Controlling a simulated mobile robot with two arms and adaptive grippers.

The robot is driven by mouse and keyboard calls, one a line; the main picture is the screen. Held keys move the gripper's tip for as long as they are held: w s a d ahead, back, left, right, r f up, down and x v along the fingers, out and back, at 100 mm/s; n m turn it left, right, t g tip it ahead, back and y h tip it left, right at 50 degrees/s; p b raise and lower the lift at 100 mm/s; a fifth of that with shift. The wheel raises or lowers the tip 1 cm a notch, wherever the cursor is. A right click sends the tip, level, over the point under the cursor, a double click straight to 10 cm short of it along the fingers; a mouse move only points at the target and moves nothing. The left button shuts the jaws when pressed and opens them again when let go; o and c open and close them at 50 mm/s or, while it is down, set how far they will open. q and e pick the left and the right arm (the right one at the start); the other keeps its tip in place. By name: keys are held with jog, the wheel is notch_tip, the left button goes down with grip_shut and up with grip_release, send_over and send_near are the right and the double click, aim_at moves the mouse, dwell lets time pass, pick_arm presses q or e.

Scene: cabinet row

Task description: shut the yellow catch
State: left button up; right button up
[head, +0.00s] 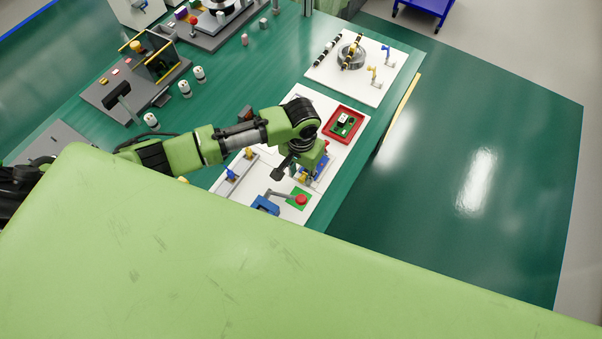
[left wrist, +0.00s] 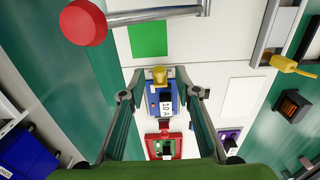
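A small yellow catch (left wrist: 160,75) sits at the end of a blue holder (left wrist: 153,98) in the left wrist view. A dark part and a white label reading 10A show on the holder. My left gripper (left wrist: 164,94) is open, with one finger on each side of the holder and catch. I see no clear contact. In the head view my left gripper (head: 297,168) hangs over the white panel (head: 285,105), and the yellow part (head: 303,178) is partly hidden by it. Whether the catch is fully down is too small to tell. My right gripper is not in view.
A red tray (head: 358,136) with a green board lies beyond the gripper. A lever with a red knob (head: 301,199) stands on the near side. A metal rail (left wrist: 266,30) with another yellow piece (left wrist: 290,65) lies beside it. The floor right of the table is clear.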

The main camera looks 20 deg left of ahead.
pick_arm(q)
jog(key=shift+f, duration=0.85)
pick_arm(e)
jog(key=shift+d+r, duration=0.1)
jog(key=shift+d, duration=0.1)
pick_arm(q)
grip_shut()
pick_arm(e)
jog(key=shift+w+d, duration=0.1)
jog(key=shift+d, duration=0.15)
